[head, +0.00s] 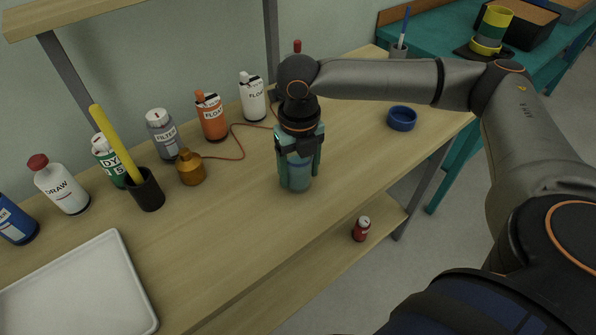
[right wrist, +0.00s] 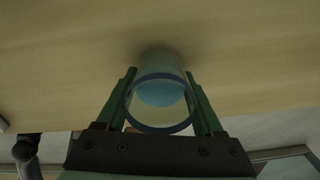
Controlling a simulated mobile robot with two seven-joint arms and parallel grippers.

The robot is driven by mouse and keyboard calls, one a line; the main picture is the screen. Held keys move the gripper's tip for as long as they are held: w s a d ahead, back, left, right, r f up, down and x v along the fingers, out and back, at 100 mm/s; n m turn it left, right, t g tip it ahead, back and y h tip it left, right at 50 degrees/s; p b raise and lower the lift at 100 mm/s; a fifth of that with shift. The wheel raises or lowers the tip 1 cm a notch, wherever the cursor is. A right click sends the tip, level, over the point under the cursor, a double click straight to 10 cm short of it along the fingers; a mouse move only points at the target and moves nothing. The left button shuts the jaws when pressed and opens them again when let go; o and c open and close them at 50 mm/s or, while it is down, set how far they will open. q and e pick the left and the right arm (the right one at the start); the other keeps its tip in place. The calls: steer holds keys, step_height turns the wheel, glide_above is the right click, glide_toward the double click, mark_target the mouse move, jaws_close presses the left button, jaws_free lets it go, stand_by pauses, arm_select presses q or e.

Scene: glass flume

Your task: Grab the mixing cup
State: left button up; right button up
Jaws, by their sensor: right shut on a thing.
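The mixing cup (head: 296,177) is a clear cup with blue in its lower part, standing near the front edge of the wooden bench in the head view. In the right wrist view the cup (right wrist: 161,98) shows its round rim towards the camera and pale blue inside. My right gripper (head: 298,178) reaches down over it from above, with one green finger on each side. In the right wrist view the right gripper (right wrist: 162,100) is closed around the cup's sides. Whether the cup's base touches the bench is hard to tell. My left gripper is not in view.
An orange bottle (head: 211,117), a white bottle (head: 252,97) and an amber flask (head: 190,168) stand behind and left of the cup. A blue dish (head: 402,118) is at right. A white tray (head: 117,262) lies front left.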

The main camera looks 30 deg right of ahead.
steer(key=c, duration=0.7)
steer(key=shift+r, duration=0.1)
